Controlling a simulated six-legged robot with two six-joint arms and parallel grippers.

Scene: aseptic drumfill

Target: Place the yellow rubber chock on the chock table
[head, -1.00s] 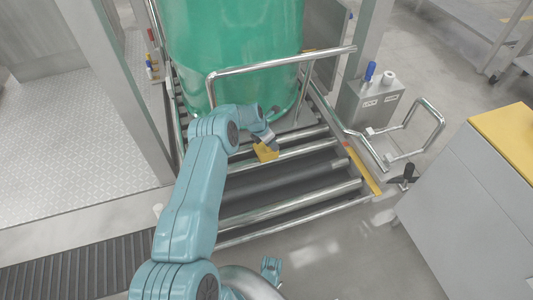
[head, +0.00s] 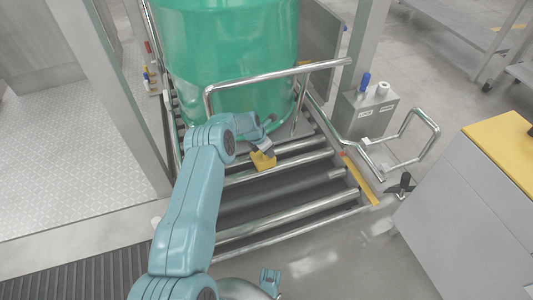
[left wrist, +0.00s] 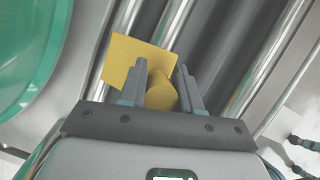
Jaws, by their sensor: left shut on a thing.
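The yellow rubber chock (head: 264,162) is held just over the metal rollers in front of the green drum. In the left wrist view it shows as a flat yellow plate (left wrist: 128,56) with a rounded grip between the fingers. My left gripper (head: 262,151) is shut on that grip, and its two fingers (left wrist: 161,76) stand on either side of it. I cannot tell whether the chock touches a roller. A grey cabinet with a yellow top (head: 503,143) stands at the right and looks like the chock table; its visible top is bare. My right gripper is not in view.
The green drum (head: 230,60) stands on the roller conveyor (head: 290,205) behind a bent steel rail (head: 270,76). A grey box with a blue-capped item (head: 365,113) and another rail (head: 425,130) stand between conveyor and cabinet. Grey floor (head: 360,265) is open in front.

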